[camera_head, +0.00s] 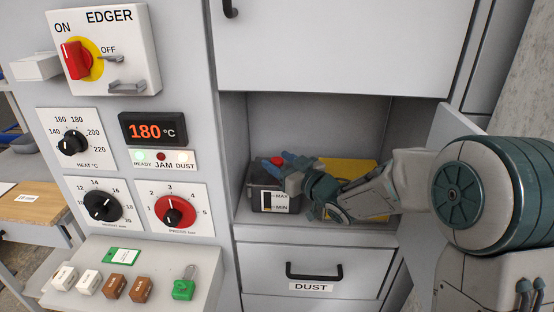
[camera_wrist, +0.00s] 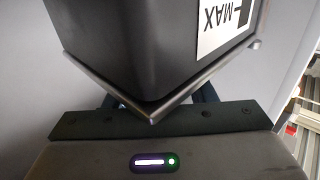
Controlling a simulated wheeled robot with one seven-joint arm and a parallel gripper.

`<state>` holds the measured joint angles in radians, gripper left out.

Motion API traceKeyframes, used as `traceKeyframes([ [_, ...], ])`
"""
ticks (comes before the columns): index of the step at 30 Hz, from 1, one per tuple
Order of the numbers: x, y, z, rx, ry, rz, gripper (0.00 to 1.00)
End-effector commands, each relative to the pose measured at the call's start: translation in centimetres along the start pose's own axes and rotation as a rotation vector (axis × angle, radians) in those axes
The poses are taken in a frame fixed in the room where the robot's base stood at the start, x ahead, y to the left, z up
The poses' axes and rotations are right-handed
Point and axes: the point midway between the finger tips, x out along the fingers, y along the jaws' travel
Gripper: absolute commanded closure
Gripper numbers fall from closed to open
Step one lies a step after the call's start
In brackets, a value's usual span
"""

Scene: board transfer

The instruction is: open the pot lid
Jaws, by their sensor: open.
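The glue-type pot (camera_head: 262,199) is a dark box with a white MAX/MIN label. It stands at the left of an open cabinet bay. A red knob (camera_head: 277,160) shows at its top; the lid's outline is largely hidden by my gripper. My gripper (camera_head: 281,166) is open, with its blue fingers over the pot's top beside the red knob. I cannot tell whether they touch it. In the wrist view the dark pot wall (camera_wrist: 150,45) and part of its label fill the upper middle, close in front of the palm. The lid and knob are not visible there.
A yellow object (camera_head: 352,168) lies in the bay behind my arm. The bay's shelf edge and side walls are close around. Below is the DUST drawer (camera_head: 311,287); an open door (camera_head: 452,125) is at right. Control panels with knobs are at left.

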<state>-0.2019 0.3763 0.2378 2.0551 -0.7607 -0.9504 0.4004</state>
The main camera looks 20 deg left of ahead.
Motion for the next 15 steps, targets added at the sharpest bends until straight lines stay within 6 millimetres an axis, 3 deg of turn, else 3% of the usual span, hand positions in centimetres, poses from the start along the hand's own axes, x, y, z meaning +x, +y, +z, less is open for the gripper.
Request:
traceKeyframes([
  [6, 1.45, 0.00, 0.01, 0.000, 0.000, 0.000, 0.50],
  [14, 1.51, 0.01, 0.01, 0.000, 0.000, 0.001, 0.50],
  [15, 1.50, 0.01, 0.01, 0.000, 0.000, 0.001, 0.61],
])
